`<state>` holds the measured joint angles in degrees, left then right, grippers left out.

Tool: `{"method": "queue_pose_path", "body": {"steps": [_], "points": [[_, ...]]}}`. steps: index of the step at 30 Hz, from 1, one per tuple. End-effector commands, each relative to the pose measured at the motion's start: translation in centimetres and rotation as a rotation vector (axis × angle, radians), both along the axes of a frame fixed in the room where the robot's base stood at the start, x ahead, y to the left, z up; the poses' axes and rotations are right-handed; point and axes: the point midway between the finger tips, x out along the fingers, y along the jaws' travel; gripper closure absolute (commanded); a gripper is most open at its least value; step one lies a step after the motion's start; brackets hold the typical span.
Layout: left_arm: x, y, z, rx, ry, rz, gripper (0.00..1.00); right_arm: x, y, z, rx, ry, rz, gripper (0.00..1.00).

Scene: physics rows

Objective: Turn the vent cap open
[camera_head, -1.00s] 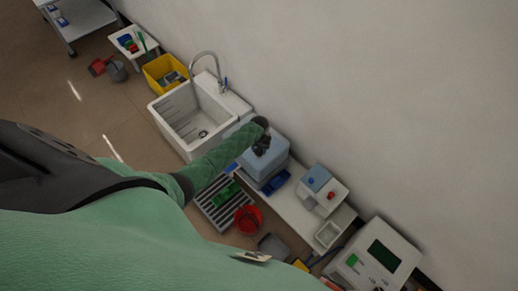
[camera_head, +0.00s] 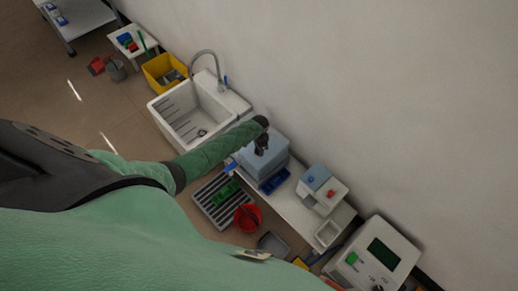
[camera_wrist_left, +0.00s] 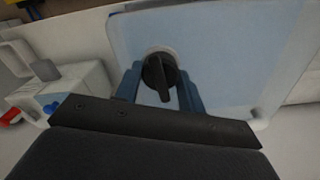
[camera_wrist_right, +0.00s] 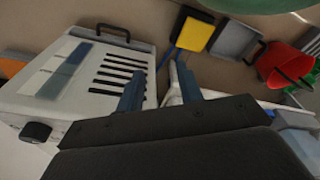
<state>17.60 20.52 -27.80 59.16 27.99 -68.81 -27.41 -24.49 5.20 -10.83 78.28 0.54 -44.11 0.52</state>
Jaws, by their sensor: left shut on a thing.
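The pale blue container (camera_head: 270,164) stands on the white bench right of the sink. Its black vent cap (camera_wrist_left: 160,73) is a round knob with a bar-shaped grip, set on the pale blue face in the left wrist view. My left gripper (camera_head: 262,145) is over the container and hides the cap in the head view. In the left wrist view its blue fingers (camera_wrist_left: 160,92) are on either side of the cap's bar, shut on it. The bar points nearly straight down in that view. My right gripper (camera_wrist_right: 158,86) is open and empty; the head view does not show it.
A white sink (camera_head: 187,112) with a tap is left of the container. A dark blue tray (camera_head: 273,181), a blue-topped white device (camera_head: 317,178) and a red bucket (camera_head: 248,218) are nearby. A white machine (camera_wrist_right: 85,85) lies before my right gripper. The wall is behind.

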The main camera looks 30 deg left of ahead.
Motion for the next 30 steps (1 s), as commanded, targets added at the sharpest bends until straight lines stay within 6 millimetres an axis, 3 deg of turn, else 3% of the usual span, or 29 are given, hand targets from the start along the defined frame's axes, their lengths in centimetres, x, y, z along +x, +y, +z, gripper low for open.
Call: {"method": "queue_pose_path", "body": {"steps": [9, 25, 26, 28, 30], "points": [[0.02, 0.02, 0.01, 0.001, 0.0, -0.114, 0.83, 0.44, 0.51, 0.71, 0.006, -0.001, -0.002, 0.64], [0.01, 0.02, 0.03, 0.001, -0.001, -0.135, 0.83, 0.08, 0.58, 0.72, 0.006, 0.001, -0.003, 0.64], [0.01, 0.02, 0.03, 0.001, -0.001, -0.134, 0.57, 0.04, 0.51, 0.69, 0.006, 0.002, -0.002, 0.64], [0.02, 0.02, 0.03, 0.001, -0.001, -0.134, 0.43, -0.03, 0.34, 0.62, 0.004, 0.003, -0.001, 0.64], [0.01, 0.02, 0.03, 0.001, -0.001, -0.134, 0.39, -0.11, 0.14, 0.55, 0.001, 0.004, -0.001, 0.64]]}}
